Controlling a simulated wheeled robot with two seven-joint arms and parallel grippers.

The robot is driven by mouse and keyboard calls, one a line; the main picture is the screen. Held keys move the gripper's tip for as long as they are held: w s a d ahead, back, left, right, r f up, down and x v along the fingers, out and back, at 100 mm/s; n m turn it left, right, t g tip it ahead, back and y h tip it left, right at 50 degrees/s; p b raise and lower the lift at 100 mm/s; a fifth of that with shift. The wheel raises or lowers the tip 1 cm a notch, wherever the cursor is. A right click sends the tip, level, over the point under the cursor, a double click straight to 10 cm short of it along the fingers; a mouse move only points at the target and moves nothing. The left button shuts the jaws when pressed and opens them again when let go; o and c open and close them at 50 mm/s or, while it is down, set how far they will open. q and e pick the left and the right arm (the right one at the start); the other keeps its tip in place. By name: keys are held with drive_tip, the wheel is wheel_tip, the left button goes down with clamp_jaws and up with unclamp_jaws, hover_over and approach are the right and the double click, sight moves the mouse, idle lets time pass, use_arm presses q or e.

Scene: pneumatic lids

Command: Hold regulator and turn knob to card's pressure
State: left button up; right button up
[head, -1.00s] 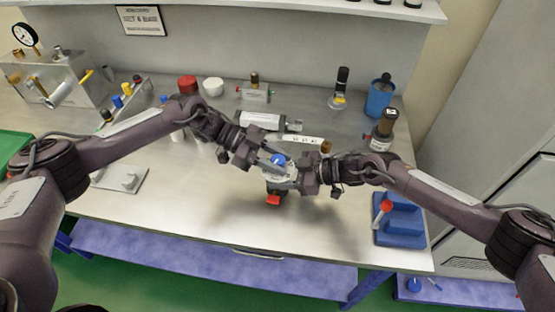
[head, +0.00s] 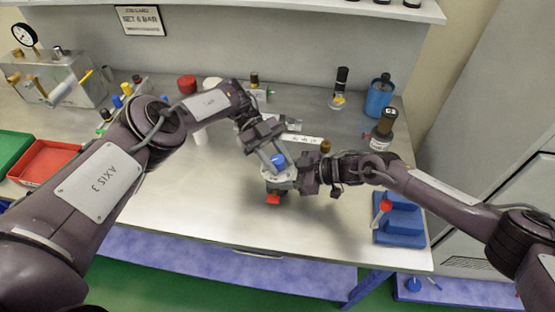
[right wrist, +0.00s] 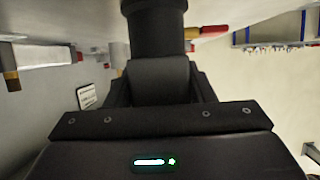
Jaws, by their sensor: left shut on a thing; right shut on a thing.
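The regulator (head: 283,185) is held above the front middle of the bench, with a blue knob (head: 278,161) on top and a red part at its bottom. My right gripper (head: 299,178) is shut on the regulator's body from the right. In the right wrist view a dark cylinder (right wrist: 155,28) sits between the fingers. My left gripper (head: 273,160) comes down from the upper left and is shut on the blue knob; its fingers partly hide it. The card (head: 140,20) on the back wall reads "SET 6 BAR". I cannot read a gauge on the regulator.
A metal box with a black-rimmed gauge (head: 25,34) stands at the back left, a red tray (head: 45,163) in front of it. A blue stand (head: 400,222) is at the front right, a blue cup (head: 380,97) behind. The bench front is clear.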

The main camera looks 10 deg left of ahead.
use_arm(q)
drive_tip(key=shift+f+m+g+y, duration=0.1)
drive_tip(key=shift+m+g+y, duration=0.4)
drive_tip(key=shift+m, duration=0.1)
use_arm(e)
drive_tip(key=shift+s+a, duration=0.1)
drive_tip(key=shift+a, duration=0.05)
use_arm(q)
drive_tip(key=o, duration=1)
drive_tip(key=shift+w+n, duration=0.1)
drive_tip(key=shift+n, duration=0.2)
